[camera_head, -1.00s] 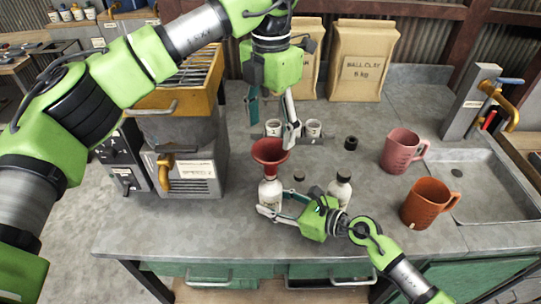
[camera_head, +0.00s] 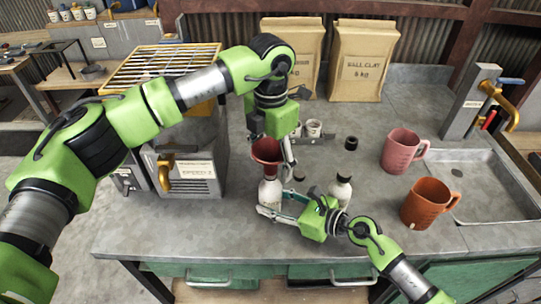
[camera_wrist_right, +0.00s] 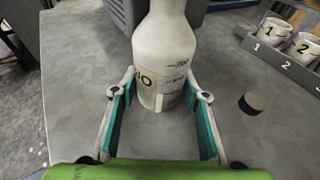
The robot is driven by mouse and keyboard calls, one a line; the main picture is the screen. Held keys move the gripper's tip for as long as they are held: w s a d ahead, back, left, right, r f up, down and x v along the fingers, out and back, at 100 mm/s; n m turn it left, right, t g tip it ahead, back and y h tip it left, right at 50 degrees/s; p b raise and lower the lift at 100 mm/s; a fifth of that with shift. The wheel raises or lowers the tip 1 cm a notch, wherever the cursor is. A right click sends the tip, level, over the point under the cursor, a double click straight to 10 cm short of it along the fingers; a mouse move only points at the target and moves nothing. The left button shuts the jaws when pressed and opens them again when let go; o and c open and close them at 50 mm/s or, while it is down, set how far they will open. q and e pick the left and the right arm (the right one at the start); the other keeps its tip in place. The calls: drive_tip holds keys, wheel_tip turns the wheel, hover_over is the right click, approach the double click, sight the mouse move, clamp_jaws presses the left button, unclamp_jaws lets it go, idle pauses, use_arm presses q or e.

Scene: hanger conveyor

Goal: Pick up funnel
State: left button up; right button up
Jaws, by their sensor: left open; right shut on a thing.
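The red funnel (camera_head: 266,150) sits upright in the mouth of a white bottle (camera_head: 270,193) on the grey counter. My left gripper (camera_head: 271,152) is open and points down at the funnel. One finger shows close beside the funnel's right side; the other is mostly hidden, and I cannot tell whether either touches. My right gripper (camera_head: 272,204) is shut on the lower part of the bottle. The right wrist view shows the bottle (camera_wrist_right: 165,60) upright between the pads of the right gripper (camera_wrist_right: 162,100); the funnel is out of that view.
A second white bottle with a dark top (camera_head: 341,188) stands right of the right gripper. Numbered cups (camera_head: 313,129) stand behind. A pink jug (camera_head: 400,151) and an orange jug (camera_head: 428,204) are near the sink. Two clay bags (camera_head: 361,62) stand at the back. A grey machine (camera_head: 190,175) is left.

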use_arm(q)
drive_tip(key=c, duration=1)
drive_tip(key=shift+c, duration=0.5)
